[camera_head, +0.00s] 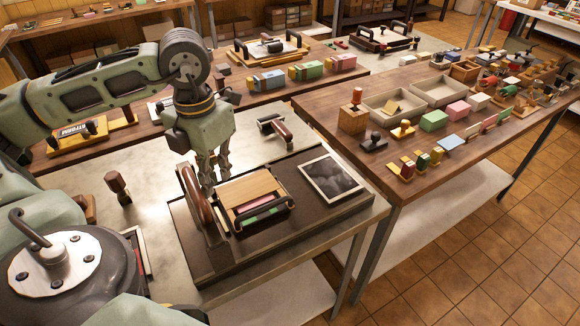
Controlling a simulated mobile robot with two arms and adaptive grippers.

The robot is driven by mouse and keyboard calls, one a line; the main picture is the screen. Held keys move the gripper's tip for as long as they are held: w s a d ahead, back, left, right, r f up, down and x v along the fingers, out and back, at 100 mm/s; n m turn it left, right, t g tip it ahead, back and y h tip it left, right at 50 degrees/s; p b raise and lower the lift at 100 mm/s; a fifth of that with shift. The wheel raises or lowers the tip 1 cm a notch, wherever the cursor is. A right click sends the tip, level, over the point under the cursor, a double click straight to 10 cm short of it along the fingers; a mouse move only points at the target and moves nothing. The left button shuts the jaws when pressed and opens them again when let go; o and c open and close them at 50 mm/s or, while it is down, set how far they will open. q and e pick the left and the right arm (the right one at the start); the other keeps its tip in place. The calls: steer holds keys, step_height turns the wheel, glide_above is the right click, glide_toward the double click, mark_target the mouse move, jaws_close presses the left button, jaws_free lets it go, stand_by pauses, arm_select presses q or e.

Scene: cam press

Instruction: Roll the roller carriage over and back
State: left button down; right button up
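The press bed (290,234) is a dark flat slab on the near metal-topped table. The roller carriage (197,205), with a long brown bar and dark ends, stands at the bed's left end. Right beside it lies a dark frame with a black handle (264,212), holding a wooden block (250,188) and pink and green strips. A framed grey picture plate (331,176) lies flat on the bed's right part. My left gripper (216,178) points down by the carriage bar's far end, fingers apart; contact with the bar is unclear. My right gripper is out of view.
A brown-handled roller (275,128) lies behind the bed, and a small brown-handled tool (118,187) stands to its left. A wooden table (330,103) at right holds stamps, trays and coloured blocks. The metal table top (150,215) left of the bed is partly bare.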

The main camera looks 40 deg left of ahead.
arm_select(q)
steer(key=shift+s+a+b, duration=0.2)
steer(key=shift+s+a, duration=0.05)
steer(key=shift+s, duration=0.25)
steer(key=shift+s+a+b, duration=0.15)
steer(key=shift+s+a, duration=0.05)
steer(key=shift+s, duration=0.25)
step_height(320, 180, up, 7)
steer(key=w+p, duration=0.1)
steer(key=p, duration=0.4)
steer(key=shift+w+d, duration=0.25)
steer(key=shift+d, duration=0.1)
